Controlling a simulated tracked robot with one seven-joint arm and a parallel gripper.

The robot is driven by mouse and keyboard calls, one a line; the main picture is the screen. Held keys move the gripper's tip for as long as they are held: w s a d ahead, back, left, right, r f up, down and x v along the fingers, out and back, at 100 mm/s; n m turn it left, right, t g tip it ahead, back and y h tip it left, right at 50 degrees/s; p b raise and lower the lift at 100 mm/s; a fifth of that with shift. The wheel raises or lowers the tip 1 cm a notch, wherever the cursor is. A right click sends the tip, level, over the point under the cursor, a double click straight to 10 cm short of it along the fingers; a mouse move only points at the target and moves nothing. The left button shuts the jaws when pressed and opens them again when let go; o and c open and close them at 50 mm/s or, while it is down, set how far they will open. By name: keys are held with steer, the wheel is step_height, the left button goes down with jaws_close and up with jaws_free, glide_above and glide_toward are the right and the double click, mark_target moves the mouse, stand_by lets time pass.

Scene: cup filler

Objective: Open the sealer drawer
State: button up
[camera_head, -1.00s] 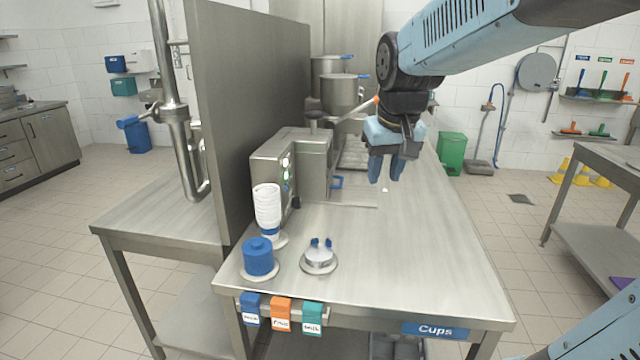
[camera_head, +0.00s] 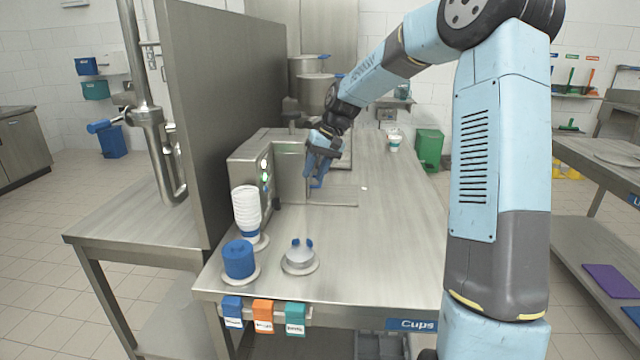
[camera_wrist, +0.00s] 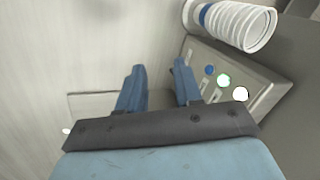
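The sealer (camera_head: 248,172) is a steel box on the table against the grey partition, with lit buttons on its front. The sealer's button panel (camera_wrist: 235,85) shows right of the fingers.
A stack of white cups (camera_head: 246,208), a blue cylinder (camera_head: 239,259) and a round steel piece with blue tips (camera_head: 299,256) stand at the table's front left. Steel hoppers (camera_head: 314,90) are behind the sealer. A white cup (camera_head: 394,143) stands farther back. The table's right side is clear.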

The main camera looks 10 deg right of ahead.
steer(key=w+d+f+m+y, duration=0.1)
steer(key=w+d+f+y, duration=0.25)
steer(key=w, duration=0.35)
steer(key=w+d+f+m+y, duration=0.1)
steer(key=w+d+f+y, duration=0.2)
steer(key=w+f, duration=0.3)
steer(key=w+d+f+m+t+y, duration=0.1)
steer(key=w+d, duration=0.1)
steer(key=d, duration=0.2)
steer(key=w+d+f+m+t+y, duration=0.1)
steer(key=w+d+f+t, duration=0.1)
steer(key=d, duration=0.3)
steer(key=w+d+f+m+t+y, duration=0.1)
steer(key=w+d+y, duration=0.1)
steer(key=w+d, duration=0.2)
steer(key=shift+w+d+f, duration=0.15)
steer(key=shift+w+d, duration=0.05)
steer(key=x, duration=1.3)
steer(key=shift+w+a, duration=0.25)
steer(key=shift+f, duration=0.1)
jaws_close()
